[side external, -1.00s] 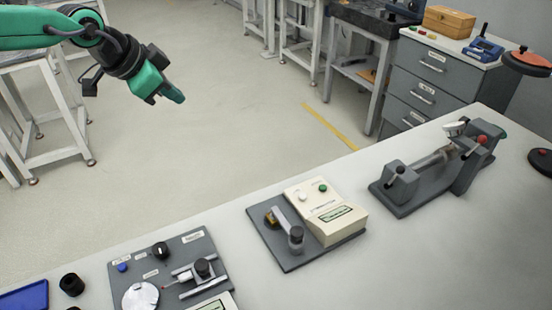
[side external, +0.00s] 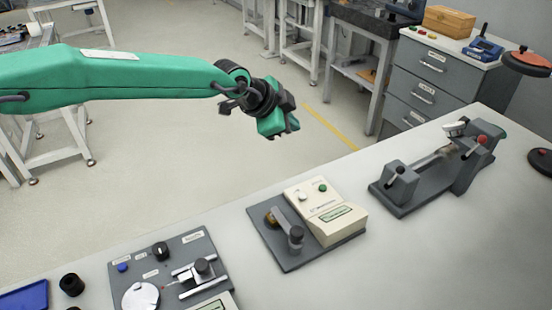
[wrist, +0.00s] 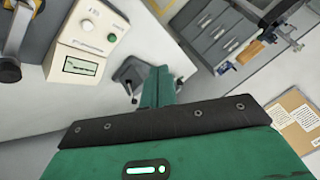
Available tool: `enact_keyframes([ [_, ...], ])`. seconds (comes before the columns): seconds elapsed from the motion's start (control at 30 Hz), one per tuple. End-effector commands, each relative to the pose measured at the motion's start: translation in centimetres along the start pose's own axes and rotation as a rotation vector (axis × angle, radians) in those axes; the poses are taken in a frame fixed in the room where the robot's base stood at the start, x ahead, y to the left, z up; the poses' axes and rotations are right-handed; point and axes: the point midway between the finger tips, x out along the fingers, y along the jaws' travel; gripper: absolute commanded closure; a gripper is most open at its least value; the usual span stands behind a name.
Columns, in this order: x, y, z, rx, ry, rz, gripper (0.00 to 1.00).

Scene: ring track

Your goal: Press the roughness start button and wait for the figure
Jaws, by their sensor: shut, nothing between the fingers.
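A cream instrument box (side external: 338,228) with a sloped face stands on a grey base plate (side external: 292,262) in the middle of the bench. Its face carries a green button (side external: 323,188), a white button (side external: 303,196) and a small display (side external: 336,214); the lettering and any figure are too small to read. The wrist view shows the box (wrist: 97,50) at upper left, with its green button (wrist: 112,37), white button (wrist: 87,25) and display (wrist: 81,66). My gripper (side external: 292,127) is shut and empty, in the air above and behind the box, touching nothing.
A grey fixture with a red-knobbed lever (side external: 430,180) stands right of the box. A grey plate with a disc and knobs (side external: 190,245) lies left, beside a black cylinder (side external: 72,284) and blue tray (side external: 25,298). Bare bench lies between the instruments.

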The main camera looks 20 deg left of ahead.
Motion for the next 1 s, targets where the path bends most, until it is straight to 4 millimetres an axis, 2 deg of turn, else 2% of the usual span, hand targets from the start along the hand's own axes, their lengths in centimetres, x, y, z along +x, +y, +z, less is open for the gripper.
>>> enact_keyframes([
  [0.03,1.3,0.8,-0.6,0.023,0.008,0.005,1.0],
  [0.2,4.3,2.8,-2.2,0.092,0.038,0.012,1.0],
  [0.4,6.5,4.4,-3.4,0.145,0.061,0.015,1.0],
  [0.57,7.2,5.0,-3.7,0.161,0.069,0.016,1.0],
  [1.0,7.3,5.1,-3.7,0.162,0.069,0.016,1.0],
])
